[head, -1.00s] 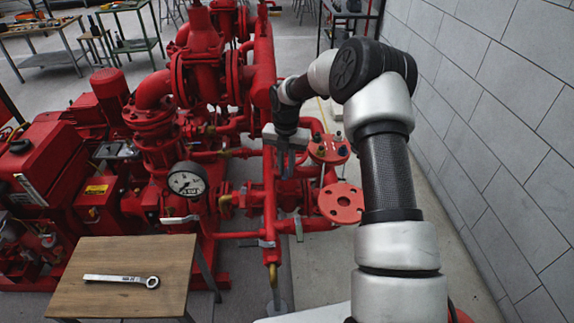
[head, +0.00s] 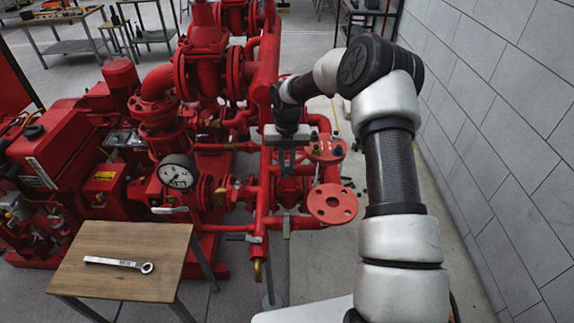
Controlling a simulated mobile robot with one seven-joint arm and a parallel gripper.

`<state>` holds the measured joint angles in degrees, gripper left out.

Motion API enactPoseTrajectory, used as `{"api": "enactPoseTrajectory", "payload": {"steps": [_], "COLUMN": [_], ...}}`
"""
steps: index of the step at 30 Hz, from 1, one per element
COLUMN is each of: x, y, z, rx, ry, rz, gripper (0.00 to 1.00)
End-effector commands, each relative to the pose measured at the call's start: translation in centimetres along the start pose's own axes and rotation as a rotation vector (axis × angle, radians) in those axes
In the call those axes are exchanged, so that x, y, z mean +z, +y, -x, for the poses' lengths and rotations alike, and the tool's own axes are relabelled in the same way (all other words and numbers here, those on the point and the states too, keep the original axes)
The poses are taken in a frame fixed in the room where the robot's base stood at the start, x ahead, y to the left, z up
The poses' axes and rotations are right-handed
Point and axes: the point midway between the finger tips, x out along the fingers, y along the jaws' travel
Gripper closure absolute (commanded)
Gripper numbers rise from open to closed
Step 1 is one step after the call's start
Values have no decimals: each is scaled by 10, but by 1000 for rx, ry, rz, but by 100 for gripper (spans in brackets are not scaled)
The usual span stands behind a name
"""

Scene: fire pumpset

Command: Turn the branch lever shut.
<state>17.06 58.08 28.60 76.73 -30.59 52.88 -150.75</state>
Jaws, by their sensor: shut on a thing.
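My gripper (head: 287,164) is in the middle of the head view, pointing down among the red pipes, left of the small upper flange. Its jaws are shut on a thin part between the fingertips. This looks like the branch lever, but the fingers hide most of it, so I cannot tell its angle. The red branch pipework (head: 264,195) runs below and beside the gripper. Neither of these is touched.
A round red flange (head: 332,203) sticks out just right of and below my gripper. A small wooden table (head: 85,283) with a wrench (head: 118,264) stands at the front left. Red pump machinery fills the left. A grey block wall (head: 500,130) bounds the right, with open floor before it.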

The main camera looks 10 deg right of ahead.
Motion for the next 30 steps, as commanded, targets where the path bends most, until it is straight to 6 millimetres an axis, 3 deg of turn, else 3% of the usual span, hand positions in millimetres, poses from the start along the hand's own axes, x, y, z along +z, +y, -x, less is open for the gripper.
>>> {"api": "enactPoseTrajectory", "payload": {"steps": [8, 9, 12, 23, 26, 30], "x": [2, 2, 2, 1, 2, 2], "y": [-1, -1, -1, 0, 0, -1], "z": [2, 2, 1, 4, 15, 43], "rx": [-2, -2, -1, -1, 0, 0], "ry": [-5, -5, -4, -3, -5, -7], "rz": [4, 4, 3, 2, 1, 1], "gripper": [100, 84, 67, 66, 66, 66]}}
